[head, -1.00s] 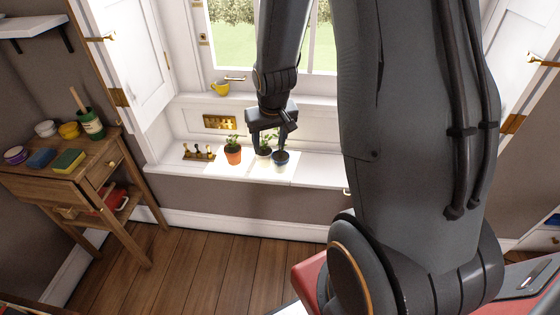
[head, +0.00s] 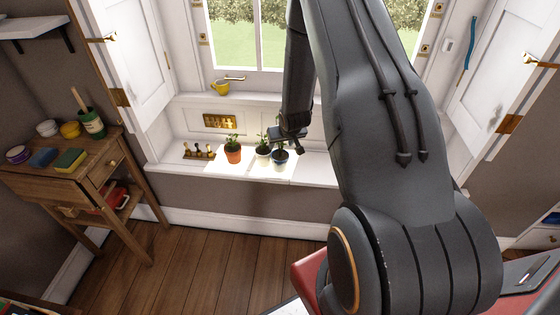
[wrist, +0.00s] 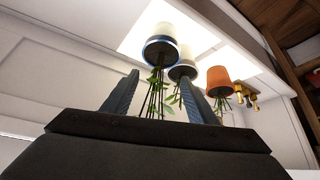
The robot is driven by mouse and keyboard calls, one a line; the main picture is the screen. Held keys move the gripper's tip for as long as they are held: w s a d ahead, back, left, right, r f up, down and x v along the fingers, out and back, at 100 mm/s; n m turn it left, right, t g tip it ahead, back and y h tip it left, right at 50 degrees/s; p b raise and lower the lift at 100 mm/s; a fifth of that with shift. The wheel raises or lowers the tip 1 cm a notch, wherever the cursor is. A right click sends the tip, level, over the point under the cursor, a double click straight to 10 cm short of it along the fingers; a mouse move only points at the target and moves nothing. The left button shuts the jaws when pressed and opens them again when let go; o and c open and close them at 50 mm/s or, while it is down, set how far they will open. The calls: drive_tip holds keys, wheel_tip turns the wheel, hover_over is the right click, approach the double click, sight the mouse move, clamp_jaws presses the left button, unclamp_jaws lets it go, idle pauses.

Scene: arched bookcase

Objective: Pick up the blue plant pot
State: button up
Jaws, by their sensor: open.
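The blue plant pot (head: 280,161) stands upright on the white window sill, rightmost of three potted plants. In the wrist view, where the pots appear upside down, it is a pale pot with a dark blue rim (wrist: 160,48). My gripper (head: 286,143) is above and slightly behind this pot in the head view. In the wrist view my gripper (wrist: 159,77) is open, with green stems from the plant showing between its fingers. The fingers do not appear to grip the pot; exact contact is unclear.
A white pot (head: 263,153) stands close to its left, and an orange pot (head: 233,156) farther left. Small brass-and-dark items (head: 198,153) sit at the sill's left. A yellow cup (head: 220,88) is on the upper ledge. The sill right of the pots is clear.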

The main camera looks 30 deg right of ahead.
sight(280, 147)
drive_tip(key=shift+p+x, duration=0.55)
drive_tip(key=shift+x, duration=1.9)
drive_tip(key=shift+c, duration=0.5)
clamp_jaws()
